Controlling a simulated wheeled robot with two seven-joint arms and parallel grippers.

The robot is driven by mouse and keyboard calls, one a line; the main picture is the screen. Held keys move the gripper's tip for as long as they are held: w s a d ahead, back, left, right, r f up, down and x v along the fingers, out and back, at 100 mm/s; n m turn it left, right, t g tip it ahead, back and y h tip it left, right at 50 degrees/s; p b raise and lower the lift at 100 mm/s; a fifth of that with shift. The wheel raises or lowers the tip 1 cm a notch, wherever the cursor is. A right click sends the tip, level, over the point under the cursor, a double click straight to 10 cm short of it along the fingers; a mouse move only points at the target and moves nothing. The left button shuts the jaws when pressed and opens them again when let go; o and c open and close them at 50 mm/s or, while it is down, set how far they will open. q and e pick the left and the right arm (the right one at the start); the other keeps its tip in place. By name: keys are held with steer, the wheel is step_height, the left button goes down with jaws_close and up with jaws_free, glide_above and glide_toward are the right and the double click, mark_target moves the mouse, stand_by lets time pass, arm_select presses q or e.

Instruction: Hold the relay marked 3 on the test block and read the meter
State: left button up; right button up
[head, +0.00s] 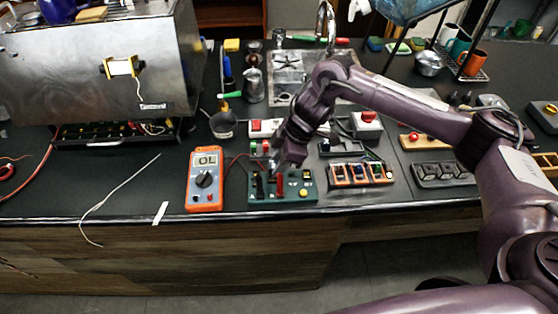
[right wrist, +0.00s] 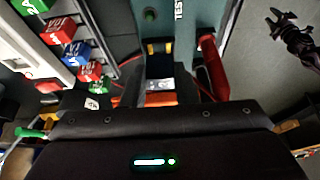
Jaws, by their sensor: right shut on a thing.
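My right gripper (head: 287,160) is low over the green test block (head: 300,197). It is shut on a small relay, mostly hidden in the head view. In the right wrist view an orange and dark body (right wrist: 146,99) shows between the fingers, against the block (right wrist: 190,15). Its number cannot be read, and I cannot tell whether its pins touch the contacts. The orange meter (head: 205,180) lies left of the block, its display reading "OL". A dark gripper, seemingly my left (right wrist: 296,40), shows small over the floor; its jaws are unclear.
An orange relay tray (head: 360,174) sits right of the block, with a dark socket tray (head: 442,173) beyond. A loose wire and white strip lie left of the meter.

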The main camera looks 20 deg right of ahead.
steer(key=shift+p, duration=0.3)
arm_select(q)
steer(key=shift+s+a+f, duration=0.1)
steer(key=shift+s+a, duration=0.25)
steer(key=shift+w+d+r, duration=0.1)
steer(key=shift+w+r, duration=0.1)
steer(key=shift+r, duration=0.05)
arm_select(e)
steer(key=shift+f, duration=0.15)
arm_select(q)
steer(key=shift+d, duration=0.15)
steer(key=shift+r+p, duration=0.25)
steer(key=shift+p, duration=0.2)
arm_select(e)
steer(key=shift+f, duration=0.45)
arm_select(q)
steer(key=shift+r, duration=0.1)
arm_select(e)
steer(key=shift+f, duration=0.2)
stand_by(0.6)
arm_select(q)
steer(key=shift+r+p, duration=0.25)
steer(key=shift+p, duration=0.1)
stand_by(0.3)
